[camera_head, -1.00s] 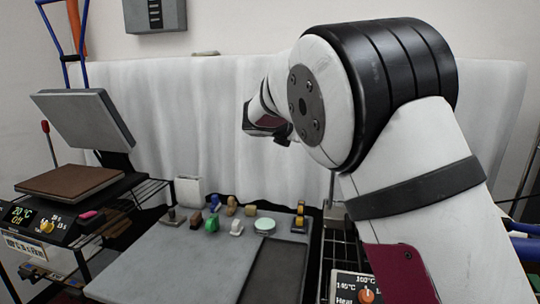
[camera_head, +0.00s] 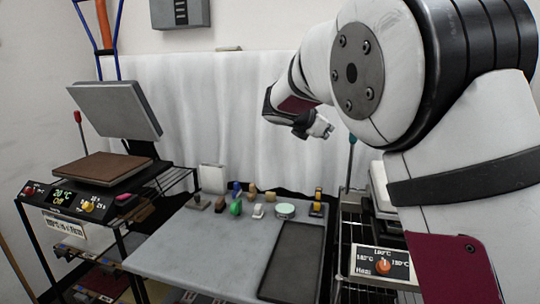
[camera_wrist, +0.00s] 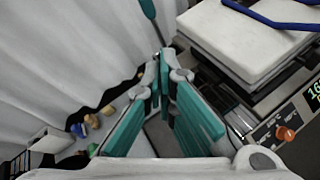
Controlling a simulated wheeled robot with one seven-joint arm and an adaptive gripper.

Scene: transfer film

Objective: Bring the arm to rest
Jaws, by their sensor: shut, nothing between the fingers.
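My arm (camera_head: 455,125) is raised at the right of the head view, bent at the elbow, its forearm reaching away to the left. My gripper (camera_head: 325,131) is at its far end, in front of the white curtain and above the bench. In the wrist view my gripper (camera_wrist: 163,68) shows its teal finger pads converging toward the tips, shut with nothing held. The gripper touches nothing that I can see.
A grey bench (camera_head: 185,250) holds small coloured objects and a dark tray (camera_head: 292,262). An open heat press (camera_head: 115,110) stands at left. A second press (camera_wrist: 240,40) with an orange knob (camera_wrist: 285,133) is at right. A white curtain (camera_head: 230,115) hangs behind.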

